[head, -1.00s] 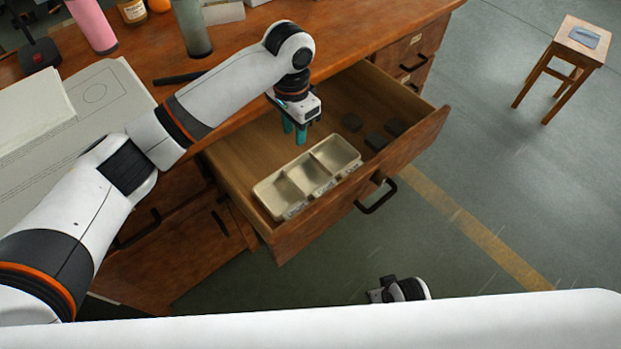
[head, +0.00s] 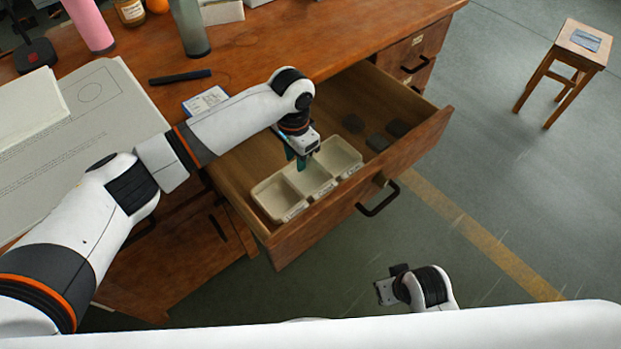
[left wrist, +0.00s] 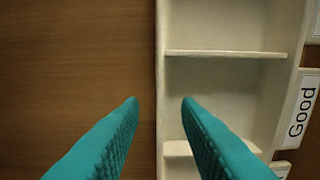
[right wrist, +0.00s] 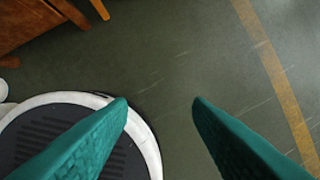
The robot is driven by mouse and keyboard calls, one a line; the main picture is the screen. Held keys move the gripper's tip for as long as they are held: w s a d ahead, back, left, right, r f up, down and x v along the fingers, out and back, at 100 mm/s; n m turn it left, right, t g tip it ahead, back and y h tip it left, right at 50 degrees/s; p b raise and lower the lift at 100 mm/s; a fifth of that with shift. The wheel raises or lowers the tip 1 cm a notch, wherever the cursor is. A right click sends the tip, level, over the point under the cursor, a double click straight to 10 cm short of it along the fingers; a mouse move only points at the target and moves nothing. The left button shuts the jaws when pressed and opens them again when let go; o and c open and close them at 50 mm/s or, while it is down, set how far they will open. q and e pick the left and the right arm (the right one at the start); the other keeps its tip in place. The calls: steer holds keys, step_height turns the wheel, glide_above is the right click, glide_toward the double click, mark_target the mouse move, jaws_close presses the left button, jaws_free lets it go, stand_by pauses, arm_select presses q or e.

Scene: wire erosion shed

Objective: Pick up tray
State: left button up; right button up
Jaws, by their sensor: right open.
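The tray (head: 272,195) is pale beige with three compartments and white labels on its front wall. It sits in the open drawer against the front panel. In the left wrist view the tray (left wrist: 222,82) shows empty compartments and a label reading "Good". My left gripper (head: 298,161) points down at the tray's rear long wall near the middle. Its teal fingers (left wrist: 160,102) are apart, one on each side of that wall, with no visible grip. My right gripper (head: 384,291) is open and empty over the floor, away from the drawer; its fingers (right wrist: 160,102) show apart.
The drawer (head: 345,190) of the wooden desk (head: 250,50) is pulled out. Several dark flat pieces, such as one pad (head: 377,142), lie right of the tray. A card (head: 205,101) and a dark pen-like bar (head: 180,77) lie on the desktop. A stool (head: 575,45) stands far right.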

arm_select(q)
jaws_close()
steer(key=shift+r, duration=0.1)
